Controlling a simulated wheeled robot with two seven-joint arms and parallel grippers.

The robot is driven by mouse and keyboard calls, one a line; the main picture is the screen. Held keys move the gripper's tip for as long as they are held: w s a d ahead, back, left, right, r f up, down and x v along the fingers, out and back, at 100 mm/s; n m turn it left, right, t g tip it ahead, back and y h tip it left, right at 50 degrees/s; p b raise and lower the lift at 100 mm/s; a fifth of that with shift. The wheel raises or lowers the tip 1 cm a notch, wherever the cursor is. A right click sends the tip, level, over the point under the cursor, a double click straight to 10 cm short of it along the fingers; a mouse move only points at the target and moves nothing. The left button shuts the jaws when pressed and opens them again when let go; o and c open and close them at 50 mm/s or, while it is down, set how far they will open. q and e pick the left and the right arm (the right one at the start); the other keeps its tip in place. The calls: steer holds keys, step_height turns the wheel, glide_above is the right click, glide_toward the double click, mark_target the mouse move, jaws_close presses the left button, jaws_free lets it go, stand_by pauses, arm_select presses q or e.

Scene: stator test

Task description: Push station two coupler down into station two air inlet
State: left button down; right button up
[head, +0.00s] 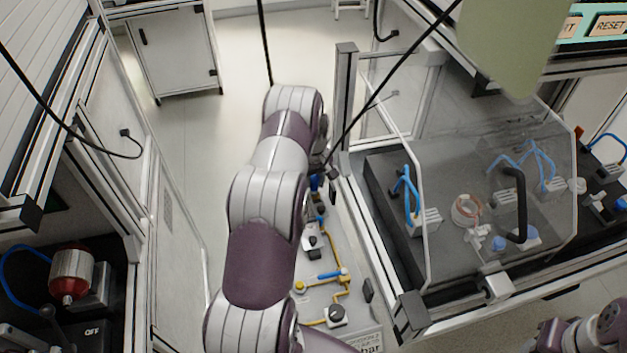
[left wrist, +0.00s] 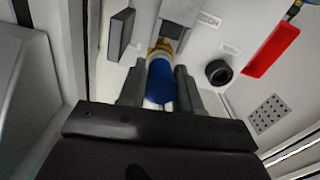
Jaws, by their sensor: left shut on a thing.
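My left gripper (left wrist: 160,88) is shut on the blue coupler (left wrist: 160,80), with one dark finger on each side of it. A brass fitting (left wrist: 163,47) shows at the far end of the coupler, in front of a grey block (left wrist: 181,12). The coupler and fitting look lined up; I cannot tell how far one sits in the other. In the head view my left arm reaches over the white air panel (head: 366,318), and a bit of blue (head: 315,183) shows beside its far end. The arm hides most of the gripper there. Only a part of my right arm shows at the lower right.
A yellow pipe (head: 341,287) with a blue-handled valve (head: 330,275) runs along the panel. A clear-walled test enclosure (head: 480,150) stands close on the right. In the wrist view a red bar (left wrist: 271,50) and a black round port (left wrist: 218,72) lie to the right.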

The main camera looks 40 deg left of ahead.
arm_select(q)
steer(key=shift+f, duration=0.25)
steer(key=c, duration=0.7)
jaws_free()
step_height(320, 180, up, 13)
steer(key=b, duration=0.1)
steer(key=shift+b, duration=0.3)
steer(key=shift+f, duration=0.15)
